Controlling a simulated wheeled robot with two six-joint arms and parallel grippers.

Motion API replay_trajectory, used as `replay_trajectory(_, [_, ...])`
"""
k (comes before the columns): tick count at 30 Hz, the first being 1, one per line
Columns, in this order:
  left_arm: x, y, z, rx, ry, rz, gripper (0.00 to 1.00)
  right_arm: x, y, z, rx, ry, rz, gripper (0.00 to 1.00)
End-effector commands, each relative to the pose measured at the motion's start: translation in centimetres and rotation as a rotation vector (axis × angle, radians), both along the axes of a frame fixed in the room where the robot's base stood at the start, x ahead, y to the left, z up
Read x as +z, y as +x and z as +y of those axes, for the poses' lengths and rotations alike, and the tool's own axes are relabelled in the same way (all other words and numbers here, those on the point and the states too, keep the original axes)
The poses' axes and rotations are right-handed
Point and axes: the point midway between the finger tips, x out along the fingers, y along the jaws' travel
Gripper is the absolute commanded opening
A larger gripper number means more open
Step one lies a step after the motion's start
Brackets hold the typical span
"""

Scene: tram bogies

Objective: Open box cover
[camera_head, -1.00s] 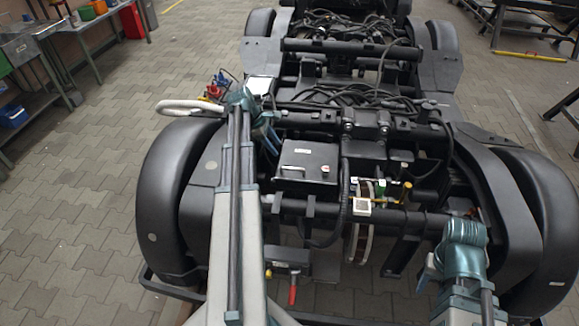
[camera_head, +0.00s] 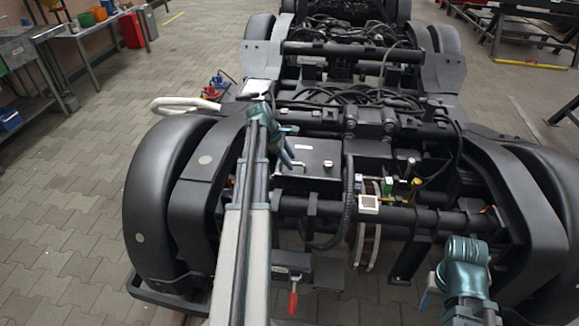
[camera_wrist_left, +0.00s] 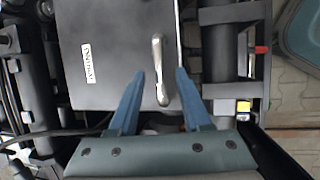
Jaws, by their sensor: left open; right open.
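The dark grey box (camera_head: 318,158) sits on the bogie in the middle of the head view, with its flat cover shut. In the left wrist view the cover (camera_wrist_left: 115,55) shows a white label (camera_wrist_left: 89,61) and a silver bar handle (camera_wrist_left: 160,70). My left gripper (camera_head: 290,163) is at the left side of the box. In the left wrist view its blue fingers (camera_wrist_left: 160,78) are open, one on each side of the handle's near end; I cannot tell whether they touch it. My right gripper (camera_head: 426,298) is low at the right front, away from the box; its fingers are mostly hidden.
Black wheel covers (camera_head: 165,190) flank the bogie. A thick black hose (camera_head: 348,195) runs just right of the box. A red-handled tool (camera_head: 293,300) hangs below it. A white curved handle (camera_head: 185,104) is at the left. Workbenches stand at the back left.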

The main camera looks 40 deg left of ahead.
Motion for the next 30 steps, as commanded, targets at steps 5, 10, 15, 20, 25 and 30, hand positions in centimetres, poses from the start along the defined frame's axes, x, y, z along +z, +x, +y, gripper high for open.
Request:
replay_trajectory(5, [-0.30, 0.15, -0.10, 0.000, 0.000, 0.000, 0.48, -0.30, 0.00, 0.00, 0.000, 0.000, 0.000, 0.50])
replay_trajectory(10, [-0.26, 0.13, -0.09, 0.000, 0.000, 0.000, 0.43, -0.25, 0.00, -0.01, 0.000, 0.000, 0.000, 0.50])
replay_trajectory(15, [-0.25, 0.12, -0.08, 0.000, 0.000, 0.000, 0.12, -0.26, 0.00, -0.01, 0.000, 0.000, 0.000, 0.50])
replay_trajectory(20, [-0.26, 0.11, -0.07, 0.000, 0.000, 0.000, 0.00, -0.26, 0.00, -0.01, 0.000, 0.000, 0.000, 0.50])
replay_trajectory(25, [-0.26, 0.11, -0.07, 0.000, 0.000, 0.000, 0.00, -0.26, -0.01, 0.00, 0.000, 0.000, 0.000, 0.50])
replay_trajectory(30, [-0.26, 0.11, -0.06, 0.000, 0.000, 0.000, 0.00, -0.26, -0.01, 0.00, 0.000, 0.000, 0.000, 0.50])
